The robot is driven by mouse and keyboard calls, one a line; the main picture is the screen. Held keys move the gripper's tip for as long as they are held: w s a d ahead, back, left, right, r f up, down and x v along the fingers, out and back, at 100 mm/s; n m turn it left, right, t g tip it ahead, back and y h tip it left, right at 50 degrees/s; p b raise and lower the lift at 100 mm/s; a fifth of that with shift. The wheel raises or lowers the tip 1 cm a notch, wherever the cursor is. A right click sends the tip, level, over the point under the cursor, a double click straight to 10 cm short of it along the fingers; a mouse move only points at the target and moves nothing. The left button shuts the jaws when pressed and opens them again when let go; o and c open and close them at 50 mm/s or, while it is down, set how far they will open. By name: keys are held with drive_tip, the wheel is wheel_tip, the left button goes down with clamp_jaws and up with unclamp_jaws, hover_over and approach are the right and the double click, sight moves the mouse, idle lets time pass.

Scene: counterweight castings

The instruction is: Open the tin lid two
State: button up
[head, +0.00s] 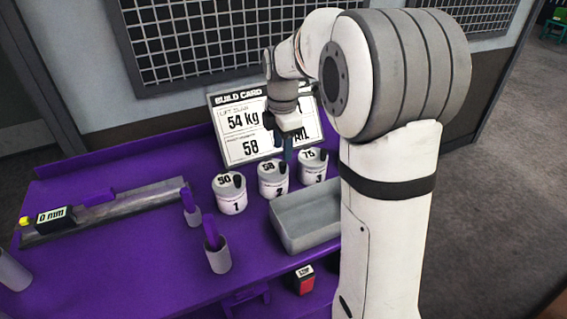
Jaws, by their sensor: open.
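Tin two (272,185) is a white round tin marked 2, in the middle of a row of three on the purple table. Its grey lid (268,168) is marked 58, has a dark knob and sits on the tin. Tin one (231,199), lid marked 50, stands to its left. Tin three (313,169), lid marked 75, stands to its right. My gripper (285,153) points down above and behind the row, between tins two and three. It is open, with nothing seen between its fingers. Its exact gap from the lid is hard to tell.
A build card (240,145) reading 54 kg and 58 stands behind the tins, partly hidden by my arm. A grey tray (296,237) is in front. Cups (218,260), a gauge rail (120,212) and a red-buttoned box (305,283) also occupy the table (130,265).

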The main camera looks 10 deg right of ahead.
sight(283, 162)
wheel_tip(283, 162, down, 6)
drive_tip(key=shift+f, duration=0.1)
drive_tip(key=shift+c, duration=0.2)
clamp_jaws()
idle(0.4)
